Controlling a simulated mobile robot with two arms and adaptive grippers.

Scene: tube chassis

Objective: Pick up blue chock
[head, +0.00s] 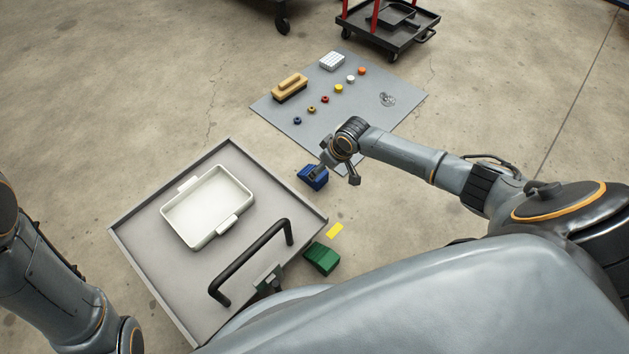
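The blue chock (308,181) sits on the concrete floor, between the right corner of the flat grey cart and the grey mat. My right gripper (338,175) is just to the right of it, with its fingers spread apart. The left finger overlaps the chock's right part in the picture and hides some of it. I cannot tell whether they touch. My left arm comes in at the lower left, but its gripper is out of view.
The grey cart (135,245) holds a white tray (168,217) and has a black handle (262,252). A green chock (322,258) and a yellow marker (335,230) lie on the floor. The grey mat (385,125) bears a brush and several small parts. A dark trolley (395,42) stands behind.

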